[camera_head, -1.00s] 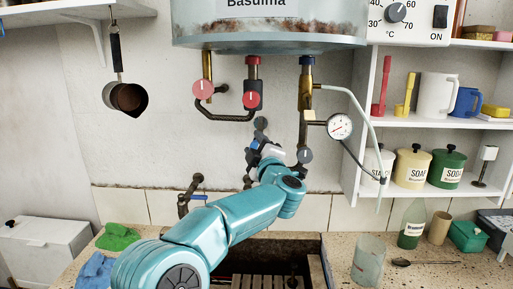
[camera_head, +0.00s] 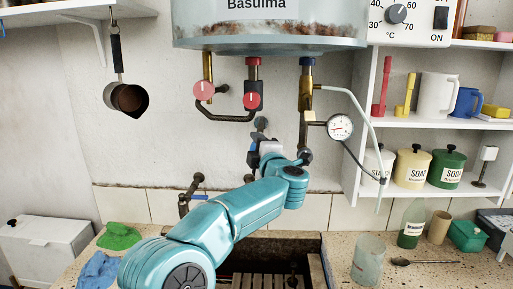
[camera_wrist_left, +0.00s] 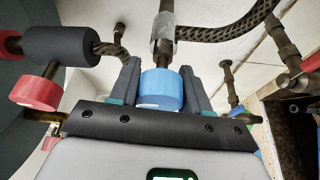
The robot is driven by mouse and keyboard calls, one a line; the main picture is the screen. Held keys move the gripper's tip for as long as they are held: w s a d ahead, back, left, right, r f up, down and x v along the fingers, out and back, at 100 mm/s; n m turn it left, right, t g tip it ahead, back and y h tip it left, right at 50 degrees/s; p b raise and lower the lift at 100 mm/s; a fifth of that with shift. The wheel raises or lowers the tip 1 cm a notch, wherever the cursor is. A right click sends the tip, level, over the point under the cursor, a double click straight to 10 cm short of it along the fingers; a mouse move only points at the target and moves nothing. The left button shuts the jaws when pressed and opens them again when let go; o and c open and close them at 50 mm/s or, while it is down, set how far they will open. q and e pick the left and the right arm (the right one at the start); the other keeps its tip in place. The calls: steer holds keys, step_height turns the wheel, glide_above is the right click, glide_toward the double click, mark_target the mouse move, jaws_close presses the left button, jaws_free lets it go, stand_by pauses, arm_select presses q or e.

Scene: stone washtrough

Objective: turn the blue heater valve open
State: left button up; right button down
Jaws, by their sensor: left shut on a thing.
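The blue valve knob (camera_wrist_left: 162,89) sits on a pipe with a silver wrap and shows best in the left wrist view. The two fingers of my left gripper (camera_wrist_left: 161,88) stand on either side of it, shut on it. In the head view my left gripper (camera_head: 257,142) is at the wall below the heater tank (camera_head: 270,30). There the gripper mostly hides the knob. My right gripper is in neither view.
Red knobs (camera_head: 204,90) hang on pipes above the gripper. A pressure gauge (camera_head: 340,127) and a dark knob (camera_head: 305,157) are close on its right. A tap (camera_head: 197,179) is at its lower left. The trough (camera_head: 262,245) lies beneath my arm.

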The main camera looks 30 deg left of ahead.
arm_select(q)
steer(key=shift+f, duration=0.15)
steer(key=o, duration=1)
steer(key=shift+s, duration=0.15)
steer(key=shift+a, duration=0.1)
steer(key=shift+d, duration=0.25)
steer(key=b+v, duration=0.4)
steer(key=v, duration=1.2)
steer(key=shift+s+a, duration=0.1)
steer(key=shift+s, duration=0.05)
